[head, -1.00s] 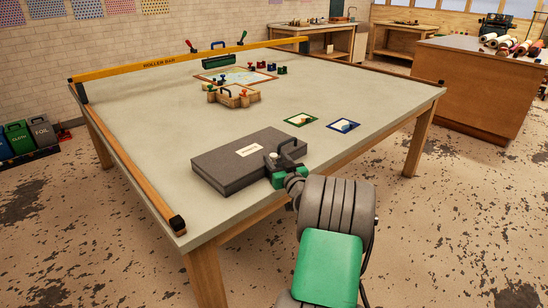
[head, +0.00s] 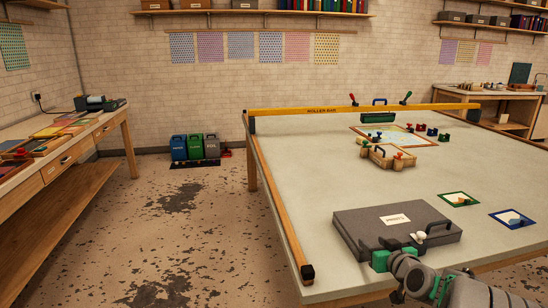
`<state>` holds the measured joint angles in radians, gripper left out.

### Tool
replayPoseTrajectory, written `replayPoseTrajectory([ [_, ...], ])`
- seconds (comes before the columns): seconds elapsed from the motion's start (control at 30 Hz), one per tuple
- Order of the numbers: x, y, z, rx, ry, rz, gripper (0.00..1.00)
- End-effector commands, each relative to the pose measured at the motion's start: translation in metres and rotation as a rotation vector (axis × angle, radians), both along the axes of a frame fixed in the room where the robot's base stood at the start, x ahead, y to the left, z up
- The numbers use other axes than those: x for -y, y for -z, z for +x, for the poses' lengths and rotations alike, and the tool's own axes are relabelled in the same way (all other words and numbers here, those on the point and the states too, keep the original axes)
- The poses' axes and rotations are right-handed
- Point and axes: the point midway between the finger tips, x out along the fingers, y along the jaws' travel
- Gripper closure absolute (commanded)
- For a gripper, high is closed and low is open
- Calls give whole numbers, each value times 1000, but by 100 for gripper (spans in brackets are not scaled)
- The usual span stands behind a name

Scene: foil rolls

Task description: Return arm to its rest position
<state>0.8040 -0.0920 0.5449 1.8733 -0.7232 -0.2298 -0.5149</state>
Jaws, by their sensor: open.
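My gripper (head: 401,252) is in the head view at the lower right, at the front edge of the table. My grey arm reaches in from the bottom right corner. Whether the fingers touch the box or its handle cannot be told. A small pale knob shows by the fingers.
The large table (head: 310,180) has a yellow roller bar (head: 300,111) across its far side. A green-framed card (head: 459,199) and a blue-framed card (head: 512,218) lie right of the box. A workbench (head: 75,155) stands left; open floor (head: 170,230) lies between.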

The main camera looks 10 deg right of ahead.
Motion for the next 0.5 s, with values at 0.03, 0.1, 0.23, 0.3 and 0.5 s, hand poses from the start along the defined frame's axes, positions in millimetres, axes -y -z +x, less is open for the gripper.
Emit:
replayPoseTrajectory([
  [0.03,-51,-26,0,-97,-72,-2,53],
  [0.1,-111,-35,-19,-263,-136,6,53],
  [0.23,-196,-54,-93,-572,-170,8,53],
  [0.3,-222,-62,-141,-711,-147,10,53],
  [0.5,-244,-70,-227,-927,-60,24,53],
])
